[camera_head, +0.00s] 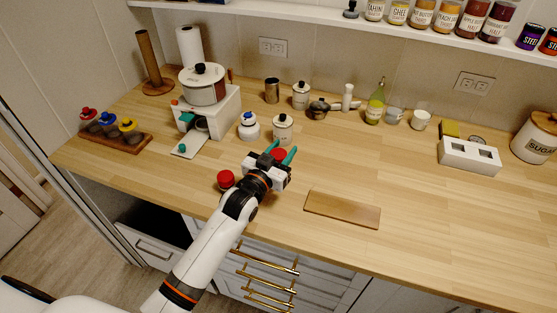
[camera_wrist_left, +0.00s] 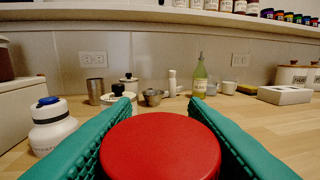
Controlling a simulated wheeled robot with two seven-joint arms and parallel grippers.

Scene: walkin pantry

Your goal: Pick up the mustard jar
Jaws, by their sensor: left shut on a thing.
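My left gripper (camera_head: 280,151) is over the counter, its teal fingers shut on a red-topped jar (camera_head: 278,154). In the left wrist view, the jar's round red lid (camera_wrist_left: 160,146) fills the space between both fingers. The jar's body and label are hidden, so I cannot read whether it is mustard. I cannot tell whether its base touches the counter. A second red-topped item (camera_head: 226,179) is beside my left wrist, near the counter's front edge. My right gripper is not in view.
A white canister (camera_head: 283,129) and a blue-capped white bottle (camera_head: 249,126) stand just behind my gripper. A wooden board (camera_head: 342,209) lies to the right near the front edge. A white two-slot block (camera_head: 469,158) stands farther right. The counter's middle right is clear.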

